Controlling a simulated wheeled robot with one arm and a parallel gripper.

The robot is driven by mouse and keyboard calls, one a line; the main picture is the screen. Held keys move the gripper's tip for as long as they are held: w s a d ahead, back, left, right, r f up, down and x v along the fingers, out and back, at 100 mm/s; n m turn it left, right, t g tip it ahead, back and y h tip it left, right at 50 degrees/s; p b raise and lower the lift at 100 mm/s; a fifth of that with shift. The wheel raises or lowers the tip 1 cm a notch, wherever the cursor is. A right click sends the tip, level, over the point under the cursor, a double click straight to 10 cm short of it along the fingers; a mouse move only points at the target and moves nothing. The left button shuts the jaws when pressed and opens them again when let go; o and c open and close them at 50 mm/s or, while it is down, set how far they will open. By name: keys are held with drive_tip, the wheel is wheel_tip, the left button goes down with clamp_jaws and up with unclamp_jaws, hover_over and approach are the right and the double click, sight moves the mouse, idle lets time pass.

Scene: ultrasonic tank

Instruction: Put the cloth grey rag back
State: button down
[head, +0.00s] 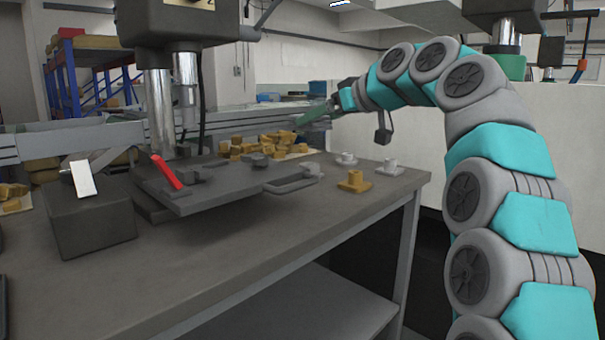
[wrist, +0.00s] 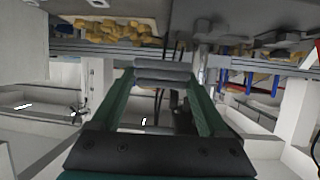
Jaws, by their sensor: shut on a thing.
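The grey rag (wrist: 163,72) shows in the wrist view as a folded grey bundle between the tips of the green fingers. My gripper (wrist: 163,80) is shut on it. In the head view my gripper (head: 312,117) is at the end of my arm, above the far right part of the workbench, with a green finger pointing left. The rag cannot be made out clearly in the head view. The gripper is held in the air, apart from the bench top.
The grey workbench (head: 250,262) carries a dark plate with a red lever (head: 166,172), a pile of yellow blocks (head: 262,143), a yellow fitting (head: 354,182) and pale fittings (head: 390,167). A dark box (head: 92,222) stands at left. The front bench top is clear.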

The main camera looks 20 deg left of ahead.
sight(337, 202)
drive_tip(key=shift+w+d+f+m+t+h+b, duration=0.45)
drive_tip(key=shift+w+f+b, duration=0.7)
drive_tip(key=shift+f, duration=1.8)
drive_tip(key=shift+w+d+f+m+t+h+b, duration=0.3)
drive_tip(key=shift+w+d+f+m+t+b, duration=0.75)
drive_tip(key=shift+f, duration=1.85)
drive_tip(key=shift+w+a+f+t+h+b, duration=0.15)
drive_tip(key=shift+w+f+h+b, duration=0.4)
drive_tip(key=shift+f+b, duration=1.75)
drive_tip(key=shift+w+f+p, duration=0.2)
drive_tip(key=shift+f+p, duration=0.45)
drive_tip(key=shift+f, duration=0.05)
drive_tip(key=shift+f, duration=0.15)
unclamp_jaws()
drive_tip(key=shift+r, duration=0.25)
drive_tip(key=v, duration=1.2)
drive_tip(key=shift+d+f, duration=0.2)
drive_tip(key=shift+f, duration=0.05)
